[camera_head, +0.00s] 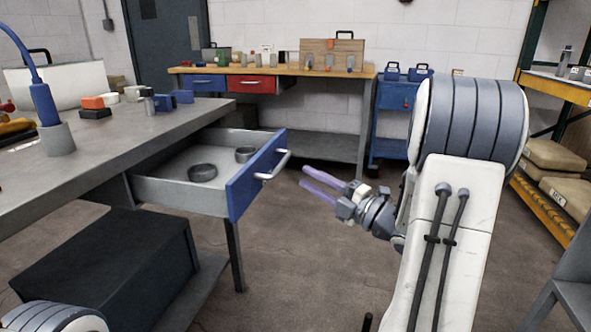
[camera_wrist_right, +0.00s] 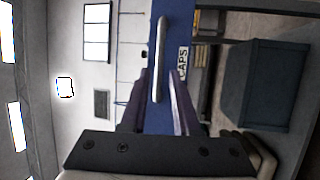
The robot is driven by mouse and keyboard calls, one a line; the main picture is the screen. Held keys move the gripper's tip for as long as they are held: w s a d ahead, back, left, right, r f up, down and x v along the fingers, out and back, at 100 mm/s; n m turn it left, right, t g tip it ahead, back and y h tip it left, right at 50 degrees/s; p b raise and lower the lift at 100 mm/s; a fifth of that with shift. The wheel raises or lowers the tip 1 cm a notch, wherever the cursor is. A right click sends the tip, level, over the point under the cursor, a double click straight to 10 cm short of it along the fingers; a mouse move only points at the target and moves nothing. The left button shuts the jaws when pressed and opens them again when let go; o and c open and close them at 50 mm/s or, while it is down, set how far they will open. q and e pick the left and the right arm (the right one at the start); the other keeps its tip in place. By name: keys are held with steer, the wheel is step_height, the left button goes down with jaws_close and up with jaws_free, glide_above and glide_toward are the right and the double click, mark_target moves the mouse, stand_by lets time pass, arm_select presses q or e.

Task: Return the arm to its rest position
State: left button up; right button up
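My right gripper (camera_head: 305,177) is in the middle of the head view, just right of the open drawer. Its two purple fingers point left toward the drawer and stand apart, with nothing between them. In the right wrist view the fingers (camera_wrist_right: 158,108) also stand apart. The blue drawer front (camera_head: 256,176) with its pale handle (camera_head: 272,165) is close to the fingertips, with a gap visible in the head view. The wrist view shows the drawer handle (camera_wrist_right: 160,58) beyond the fingers, beside a "CAPS" label (camera_wrist_right: 183,62). My left gripper is not in view.
The grey drawer holds two dark round pieces (camera_head: 202,172) and sticks out from the workbench (camera_head: 80,165). A dark box (camera_head: 110,260) stands under the bench. Shelving (camera_head: 550,205) with sacks is at right. Floor below the right gripper is clear.

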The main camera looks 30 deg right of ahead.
steer(key=shift+v, duration=0.9)
